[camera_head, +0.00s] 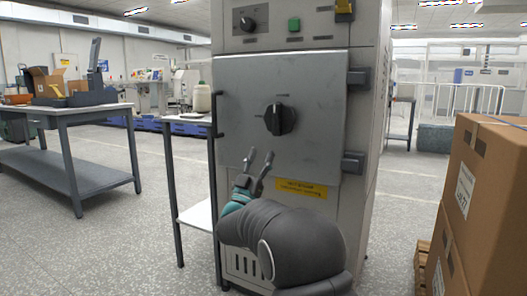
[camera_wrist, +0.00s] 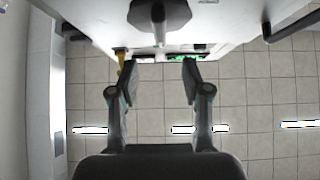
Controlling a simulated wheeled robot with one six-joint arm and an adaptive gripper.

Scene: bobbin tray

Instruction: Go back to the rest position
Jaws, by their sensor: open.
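My gripper (camera_head: 258,167) is open and empty in the head view, raised in front of the closed grey door (camera_head: 240,85) of a machine cabinet. Its fingertips are a little below the black rotary knob (camera_head: 280,119). In the wrist view my gripper (camera_wrist: 157,72) has its two fingers spread apart with nothing between them. The dark knob (camera_wrist: 160,14) shows beyond the fingers at the top of the wrist view. I cannot tell whether the fingertips touch the door. No bobbin tray can be made out.
A narrow side table (camera_head: 192,122) with a pale container (camera_head: 202,98) stands left of the cabinet. Cardboard boxes (camera_head: 490,200) are stacked at the right. A workbench (camera_head: 70,108) stands at the far left. Speckled floor is clear between the workbench and side table.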

